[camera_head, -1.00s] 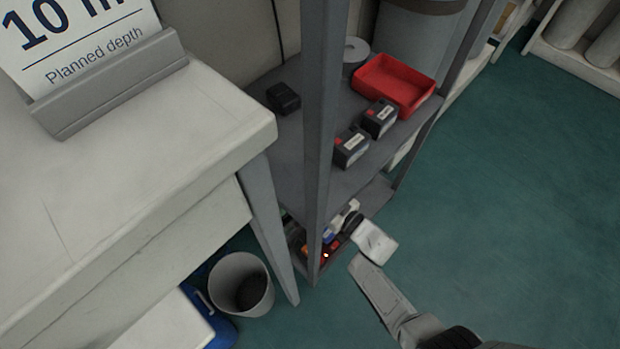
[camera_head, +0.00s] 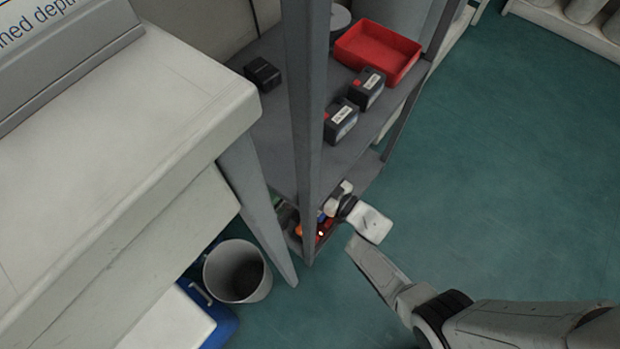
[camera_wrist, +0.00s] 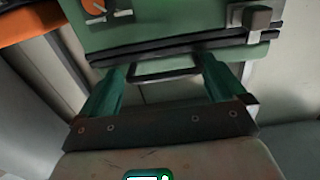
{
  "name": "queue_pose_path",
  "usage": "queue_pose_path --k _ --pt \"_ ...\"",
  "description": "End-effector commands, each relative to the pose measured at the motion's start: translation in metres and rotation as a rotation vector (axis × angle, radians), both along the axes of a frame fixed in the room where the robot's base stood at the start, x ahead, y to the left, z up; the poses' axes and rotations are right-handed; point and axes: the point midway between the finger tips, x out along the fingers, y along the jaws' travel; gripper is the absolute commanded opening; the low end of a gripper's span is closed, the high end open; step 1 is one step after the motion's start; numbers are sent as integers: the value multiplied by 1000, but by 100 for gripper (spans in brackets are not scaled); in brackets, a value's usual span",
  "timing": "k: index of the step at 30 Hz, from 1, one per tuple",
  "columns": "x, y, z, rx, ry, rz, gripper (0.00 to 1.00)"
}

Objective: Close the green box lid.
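The green box (camera_wrist: 170,25) fills the top of the wrist view, with a dark rim, a black handle (camera_wrist: 165,75), an orange knob (camera_wrist: 93,6) and a grey latch (camera_wrist: 255,18). I cannot tell whether its lid is open or closed. My gripper (camera_wrist: 163,72) has two teal fingers spread apart, one on each side of the handle; contact is unclear. In the head view a bit of green (camera_head: 284,212) shows on the lower shelf behind the post, possibly the box. My wrist reaches in there, and the fingertips are mostly hidden.
A grey shelf post (camera_head: 305,130) stands left of my wrist. The upper shelf (camera_head: 275,135) holds a red tray (camera_head: 378,52) and dark labelled blocks (camera_head: 341,122). A white bench (camera_head: 120,150), a bin (camera_head: 238,270) and a blue-and-white box (camera_head: 222,325) are left. Green floor at right is clear.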

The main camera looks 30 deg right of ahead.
Motion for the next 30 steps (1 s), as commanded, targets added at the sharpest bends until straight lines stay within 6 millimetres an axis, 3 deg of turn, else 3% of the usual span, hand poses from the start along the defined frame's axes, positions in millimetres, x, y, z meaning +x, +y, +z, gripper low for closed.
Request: queue_pose_path --k 19,30 --pt "-5 0 2 -1 -4 5 98" --pt "-66 -20 3 0 -2 1 98"
